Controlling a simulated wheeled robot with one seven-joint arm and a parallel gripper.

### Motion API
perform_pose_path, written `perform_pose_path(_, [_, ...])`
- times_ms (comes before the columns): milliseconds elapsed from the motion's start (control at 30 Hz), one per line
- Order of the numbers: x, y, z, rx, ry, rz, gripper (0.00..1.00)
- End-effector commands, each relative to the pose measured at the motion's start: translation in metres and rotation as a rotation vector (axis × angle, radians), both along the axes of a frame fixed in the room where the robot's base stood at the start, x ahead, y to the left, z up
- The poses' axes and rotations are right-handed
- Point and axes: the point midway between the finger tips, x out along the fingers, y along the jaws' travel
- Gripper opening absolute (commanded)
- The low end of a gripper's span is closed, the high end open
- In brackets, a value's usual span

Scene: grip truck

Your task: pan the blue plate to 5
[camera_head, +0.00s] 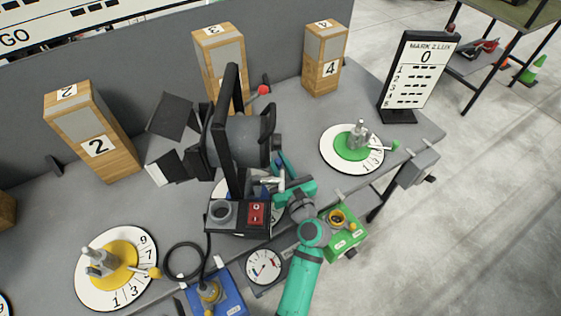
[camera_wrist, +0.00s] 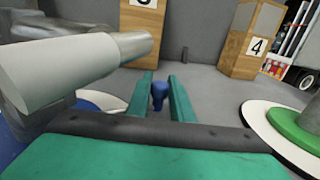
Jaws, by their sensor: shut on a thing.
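The blue plate (camera_wrist: 58,125) shows only as a sliver at the left of the wrist view, on a white dial (camera_wrist: 105,101). In the head view the lamp and my arm hide most of this dial (camera_head: 220,188), and its numbers cannot be read. A blue knob (camera_wrist: 158,90) stands between my gripper's two teal fingers (camera_wrist: 158,98), which are shut on it. In the head view my gripper (camera_head: 282,170) is just right of the lamp, low over the table.
The black lamp (camera_head: 240,135) with open flaps stands above the dial. A yellow plate (camera_head: 113,262) is at front left, a green plate (camera_head: 352,148) at right. Wooden blocks numbered 2 (camera_head: 95,135), 3 (camera_head: 222,60) and 4 (camera_head: 324,62) line the back. The sign (camera_head: 418,75) reads 0.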

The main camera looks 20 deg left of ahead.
Motion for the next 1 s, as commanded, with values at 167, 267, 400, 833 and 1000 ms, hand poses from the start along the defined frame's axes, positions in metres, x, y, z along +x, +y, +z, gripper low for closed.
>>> perform_pose_path(167, [0.0109,-0.0163,0.0016,-0.005,-0.010,-0.042,0.00])
perform_pose_path(267, [0.0106,-0.0155,0.0016,-0.005,-0.010,-0.041,0.00])
perform_pose_path(400, [0.0105,-0.0152,0.0015,-0.005,-0.009,-0.040,0.00])
perform_pose_path(833, [0.0081,-0.0116,0.0018,-0.003,-0.010,-0.033,0.38])
perform_pose_path(1000, [0.0068,-0.0099,0.0019,-0.002,-0.008,-0.029,0.38])
